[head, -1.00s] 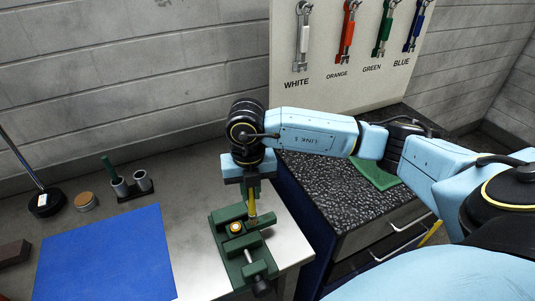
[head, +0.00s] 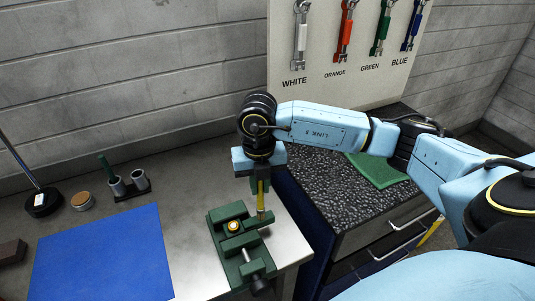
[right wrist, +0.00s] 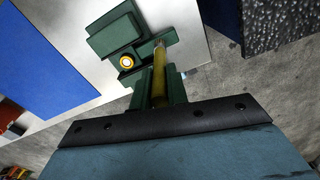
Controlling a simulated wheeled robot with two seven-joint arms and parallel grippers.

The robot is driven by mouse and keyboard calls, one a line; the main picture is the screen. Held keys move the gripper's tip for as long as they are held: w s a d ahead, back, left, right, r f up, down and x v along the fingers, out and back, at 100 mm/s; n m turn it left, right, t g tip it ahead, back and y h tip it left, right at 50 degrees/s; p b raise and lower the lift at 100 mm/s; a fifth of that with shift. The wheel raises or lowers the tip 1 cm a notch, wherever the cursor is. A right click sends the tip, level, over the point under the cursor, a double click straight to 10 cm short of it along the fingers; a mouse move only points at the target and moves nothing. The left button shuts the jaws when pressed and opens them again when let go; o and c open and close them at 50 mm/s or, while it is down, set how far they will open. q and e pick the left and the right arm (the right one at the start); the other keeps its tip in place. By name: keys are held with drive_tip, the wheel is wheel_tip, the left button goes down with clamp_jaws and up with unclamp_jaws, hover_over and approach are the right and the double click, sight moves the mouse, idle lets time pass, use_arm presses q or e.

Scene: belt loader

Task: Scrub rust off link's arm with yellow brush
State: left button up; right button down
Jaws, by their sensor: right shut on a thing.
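My right gripper (head: 261,184) points down over the vise and is shut on a yellow tool (head: 261,199), which I take to be the yellow brush. Its yellow shaft (right wrist: 160,82) stands between the fingers in the right wrist view, with a greyish far end. The green vise (head: 247,266) stands at the right of the bench. A round brass-coloured piece (head: 233,226) sits at the vise, left of the tool; it also shows in the right wrist view (right wrist: 126,61). I cannot tell whether the tool touches the vise. No rust is clear. My left gripper is not in view.
A blue mat (head: 104,255) lies left of the vise. Behind it are a cup holder (head: 130,186), a small round tin (head: 82,200) and a black-based stand (head: 42,202). A dark speckled cabinet top (head: 330,200) with a green cloth (head: 377,170) is at right. Wrenches hang on a board (head: 345,75).

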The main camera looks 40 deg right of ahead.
drive_tip(key=a+r+p, duration=0.3)
drive_tip(key=r+p, duration=0.2)
drive_tip(key=r, duration=0.3)
drive_tip(key=shift+w+a, duration=0.35)
idle(0.8)
